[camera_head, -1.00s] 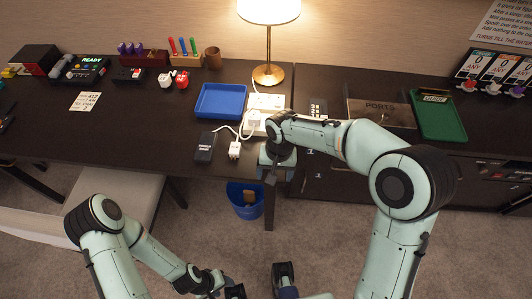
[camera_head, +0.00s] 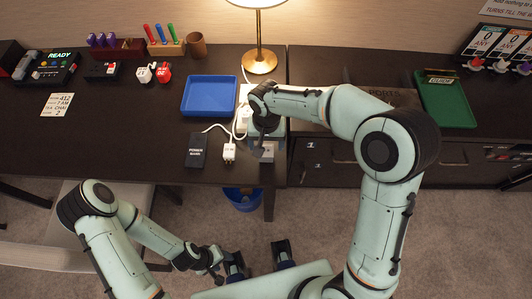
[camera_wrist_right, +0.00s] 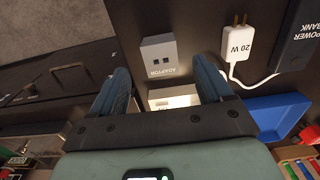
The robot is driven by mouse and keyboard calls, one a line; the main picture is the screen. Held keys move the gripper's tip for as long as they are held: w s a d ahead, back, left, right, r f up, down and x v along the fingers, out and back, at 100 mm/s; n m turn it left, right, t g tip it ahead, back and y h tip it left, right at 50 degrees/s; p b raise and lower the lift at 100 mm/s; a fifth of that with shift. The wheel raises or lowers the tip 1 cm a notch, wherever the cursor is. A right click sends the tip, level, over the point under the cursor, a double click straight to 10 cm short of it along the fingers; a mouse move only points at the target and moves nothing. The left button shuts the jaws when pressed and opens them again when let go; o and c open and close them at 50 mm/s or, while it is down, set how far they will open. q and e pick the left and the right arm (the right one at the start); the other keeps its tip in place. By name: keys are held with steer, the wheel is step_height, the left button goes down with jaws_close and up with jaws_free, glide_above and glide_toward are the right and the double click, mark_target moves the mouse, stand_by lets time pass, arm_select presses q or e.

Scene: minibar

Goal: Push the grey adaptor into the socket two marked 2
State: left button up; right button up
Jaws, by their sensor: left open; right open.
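The grey adaptor (camera_wrist_right: 162,57), a small block with two dark holes and the label ADAPTOR, lies on the dark desk. It also shows in the head view (camera_head: 267,154) near the desk's front edge. My right gripper (camera_wrist_right: 162,66) is open above the desk. Its fingers point at the adaptor, which shows between and just past the tips, not gripped. A white socket unit (camera_head: 242,113) stands behind, partly hidden by my right arm; the number 2 is not readable. My left gripper (camera_head: 258,260) is open and empty, low in front of the desk.
A white 20 W charger (camera_wrist_right: 236,43) with a cable lies close beside the adaptor. A black power bank (camera_head: 197,150) is left of it. A blue tray (camera_head: 209,96) and a lamp (camera_head: 259,62) stand behind. A blue bin (camera_head: 243,199) is on the floor below.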

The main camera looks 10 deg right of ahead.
mark_target(266, 150)
steer(key=f, duration=0.5)
steer(key=shift+w+f, duration=0.2)
steer(key=shift+f, duration=0.15)
steer(key=c, duration=1.1)
steer(key=shift+r, duration=0.1)
